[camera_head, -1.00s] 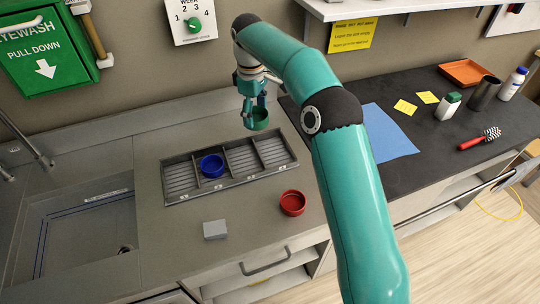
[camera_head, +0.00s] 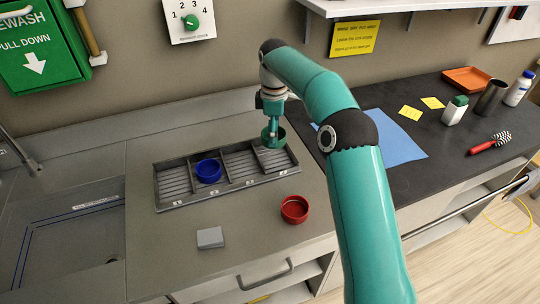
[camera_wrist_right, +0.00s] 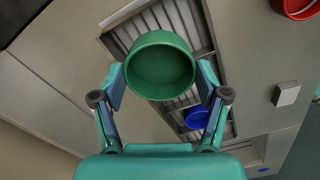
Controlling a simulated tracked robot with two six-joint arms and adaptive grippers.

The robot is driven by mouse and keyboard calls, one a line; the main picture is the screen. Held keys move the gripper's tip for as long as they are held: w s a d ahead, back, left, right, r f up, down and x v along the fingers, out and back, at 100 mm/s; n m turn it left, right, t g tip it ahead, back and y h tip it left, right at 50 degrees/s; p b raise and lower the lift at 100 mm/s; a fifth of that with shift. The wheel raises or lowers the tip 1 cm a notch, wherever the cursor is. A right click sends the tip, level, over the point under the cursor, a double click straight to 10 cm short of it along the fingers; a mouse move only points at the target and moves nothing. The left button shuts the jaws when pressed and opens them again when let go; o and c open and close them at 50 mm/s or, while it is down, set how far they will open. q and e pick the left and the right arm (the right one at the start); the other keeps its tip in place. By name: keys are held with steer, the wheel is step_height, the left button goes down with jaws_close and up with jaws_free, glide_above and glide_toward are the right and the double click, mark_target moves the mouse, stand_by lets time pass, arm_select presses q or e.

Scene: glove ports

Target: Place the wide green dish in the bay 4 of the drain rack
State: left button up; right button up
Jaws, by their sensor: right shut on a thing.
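The wide green dish (camera_head: 268,142) is held by my right gripper (camera_head: 272,128) over the back of the drain rack's rightmost bay. In the right wrist view the green dish (camera_wrist_right: 160,68) sits between the two fingers of my right gripper (camera_wrist_right: 160,78), with the rack (camera_wrist_right: 190,18) below it. The dish looks upright and above the rack floor; its exact height is hard to tell. The grey rack (camera_head: 232,187) has slatted bays in a row, with small labels on its front rim too small to read. My left gripper is not in view.
A blue dish (camera_head: 208,172) stands in the second bay from the left. A red dish (camera_head: 294,210) and a grey block (camera_head: 210,238) stand on the counter in front of the rack. A sink (camera_head: 70,235) is at left; the wall is behind.

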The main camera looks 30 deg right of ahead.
mark_target(273, 157)
steer(key=shift+f, duration=3.35)
steer(key=shift+f, duration=0.1)
steer(key=o, duration=0.8)
steer(key=shift+o, duration=0.2)
step_height(273, 157, up, 12)
steer(key=shift+r+p, duration=0.1)
steer(key=shift+p, duration=0.7)
